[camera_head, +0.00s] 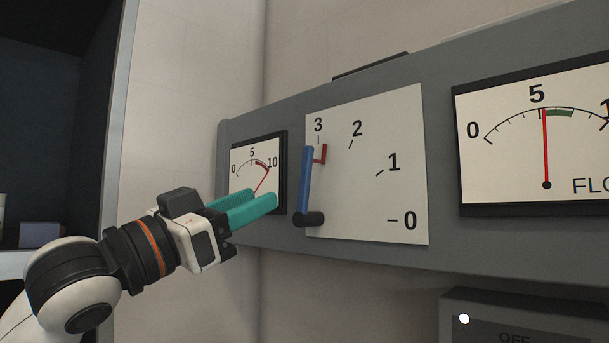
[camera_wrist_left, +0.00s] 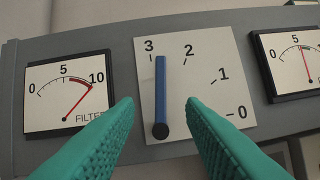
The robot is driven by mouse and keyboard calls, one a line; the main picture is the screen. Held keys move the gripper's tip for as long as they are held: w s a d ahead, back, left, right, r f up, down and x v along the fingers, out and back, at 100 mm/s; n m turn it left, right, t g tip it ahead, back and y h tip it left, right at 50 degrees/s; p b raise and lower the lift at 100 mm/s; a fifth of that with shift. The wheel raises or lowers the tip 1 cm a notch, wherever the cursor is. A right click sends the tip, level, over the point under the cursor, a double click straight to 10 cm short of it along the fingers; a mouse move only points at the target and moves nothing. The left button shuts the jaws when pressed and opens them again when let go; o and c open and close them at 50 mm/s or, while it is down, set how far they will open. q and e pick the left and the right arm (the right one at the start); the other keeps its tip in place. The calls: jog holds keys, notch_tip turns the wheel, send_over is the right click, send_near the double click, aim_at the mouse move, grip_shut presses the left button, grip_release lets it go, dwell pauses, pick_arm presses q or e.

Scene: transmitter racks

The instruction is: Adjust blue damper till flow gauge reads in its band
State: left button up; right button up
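The blue damper lever (camera_head: 306,180) stands nearly upright on its white 0-to-3 scale plate (camera_head: 375,205), pivoting on a black hub at its bottom and pointing close to 3. It also shows in the left wrist view (camera_wrist_left: 161,92), between my fingers in the picture. The flow gauge (camera_head: 530,165) has a red needle just right of 5, at the left edge of its green band. My left gripper (camera_head: 262,200) has teal fingers, spread open and empty, left of the lever and apart from it. My right gripper is not in view.
A red bracket (camera_head: 321,154) sits by the 3 mark, next to the lever's tip. The filter gauge (camera_head: 257,170) is left of the plate, its needle near 10. A grey box (camera_head: 520,305) with an OFF label is below the panel.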

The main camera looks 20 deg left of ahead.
aim_at(302, 180)
pick_arm(q)
jog(key=p+x, duration=0.3)
jog(key=x, duration=0.6)
jog(key=shift+w+d+r, duration=0.15)
jog(key=shift+w, duration=0.1)
jog(key=shift+w+d+r+p, duration=0.2)
jog(key=shift+w+p, duration=0.15)
jog(key=shift+w, duration=0.15)
jog(key=shift+f, duration=0.1)
grip_shut()
